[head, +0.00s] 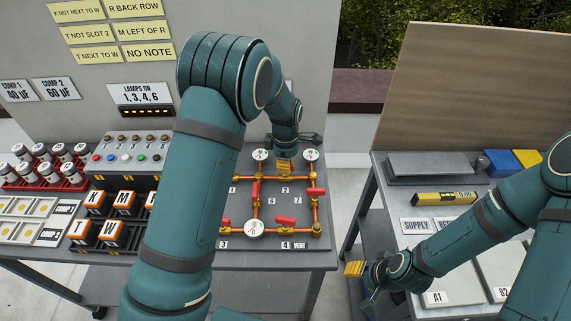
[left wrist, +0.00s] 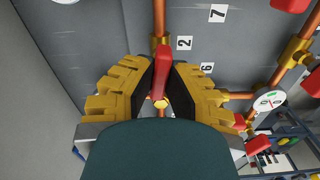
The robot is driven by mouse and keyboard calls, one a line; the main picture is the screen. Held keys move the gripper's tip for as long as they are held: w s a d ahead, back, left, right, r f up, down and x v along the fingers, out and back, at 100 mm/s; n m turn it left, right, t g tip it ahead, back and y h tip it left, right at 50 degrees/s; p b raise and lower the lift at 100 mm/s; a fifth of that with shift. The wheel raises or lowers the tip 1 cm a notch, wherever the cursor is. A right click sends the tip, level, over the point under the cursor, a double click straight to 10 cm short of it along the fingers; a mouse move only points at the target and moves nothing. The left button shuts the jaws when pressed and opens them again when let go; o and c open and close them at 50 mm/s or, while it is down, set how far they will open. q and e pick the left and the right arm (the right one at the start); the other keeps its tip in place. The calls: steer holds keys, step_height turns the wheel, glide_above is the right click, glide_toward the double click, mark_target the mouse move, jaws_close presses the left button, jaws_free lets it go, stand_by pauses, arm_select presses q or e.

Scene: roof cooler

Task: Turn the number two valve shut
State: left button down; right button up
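The pipe board (head: 235,245) carries copper pipes, gauges and red valve handles. In the left wrist view a red handle (left wrist: 161,84) sits on a copper pipe near the label 2 (left wrist: 184,43) and appears to point along the pipe. My left gripper (left wrist: 162,78) has its yellow fingers with dark pads on both sides of this handle, with narrow gaps showing. In the head view my left gripper (head: 284,166) points down at the upper pipe and hides the handle. My right gripper (head: 354,268) is beside the right-hand bench; its opening is unclear.
Other red handles (head: 285,221) and a gauge (head: 254,229) are close by on the board. Orange-and-black letter blocks (head: 112,234) and a button box (head: 130,155) stand to the left. The right bench holds a spirit level (head: 443,198). A gap separates the benches.

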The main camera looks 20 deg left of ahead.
arm_select(q)
steer(key=shift+m, duration=0.3)
steer(key=m, duration=0.2)
steer(key=shift+m, duration=0.3)
steer(key=m, duration=0.3)
steer(key=shift+f+m, duration=0.1)
steer(key=shift+m, duration=0.2)
steer(key=m, duration=0.4)
steer(key=shift+m+b, duration=0.3)
steer(key=shift+m, duration=1.6)
steer(key=shift+s, duration=0.1)
steer(key=c, duration=1)
jaws_free()
